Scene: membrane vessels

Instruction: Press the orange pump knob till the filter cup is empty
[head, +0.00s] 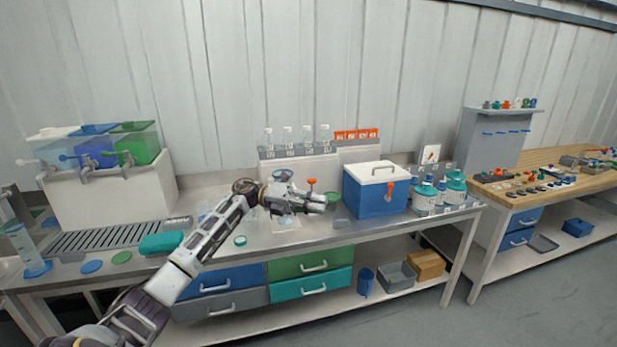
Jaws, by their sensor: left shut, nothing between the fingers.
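An orange knob (311,181) stands on a short stem at the middle of the steel bench. I take it for the pump knob. My left gripper (324,203) is shut and empty, just in front of the knob in the picture, with its fingers pointing right. It hides what is below the knob's stem, and I cannot tell whether it touches it. The filter cup cannot be made out clearly, so its fill level cannot be told. My right gripper is out of view.
A blue cooler box (374,196) with an orange latch stands close to the right. Several clear bottles (307,138) stand on a shelf behind. White-and-teal jars (425,199) stand further right.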

